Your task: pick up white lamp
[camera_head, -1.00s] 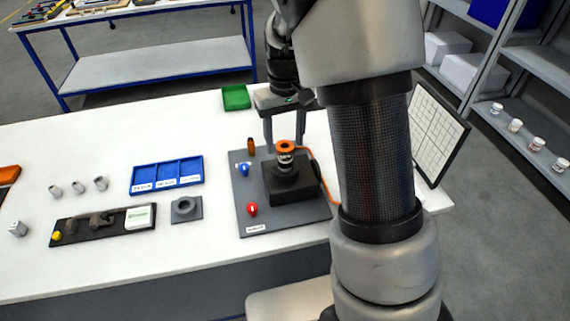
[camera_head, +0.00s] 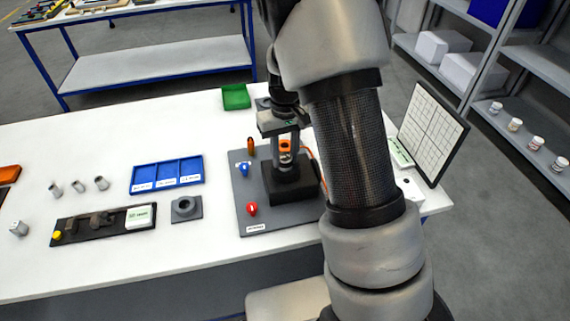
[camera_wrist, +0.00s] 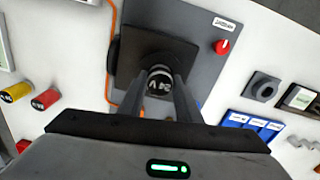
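The white lamp (camera_wrist: 159,82) stands upright in the black socket block (camera_head: 292,190) on the grey panel. In the wrist view its dark end marked "24V" faces me, with a pale rim. My gripper (camera_head: 285,148) points down over the block, and its fingers (camera_wrist: 164,84) lie close on both sides of the lamp with no clear gap. My gripper hides much of the lamp there.
The grey panel (camera_head: 250,215) carries a red knob (camera_head: 252,209) and a blue knob (camera_head: 243,169). An orange cable (camera_wrist: 110,60) runs beside the block. Blue trays (camera_head: 166,174) stand left.

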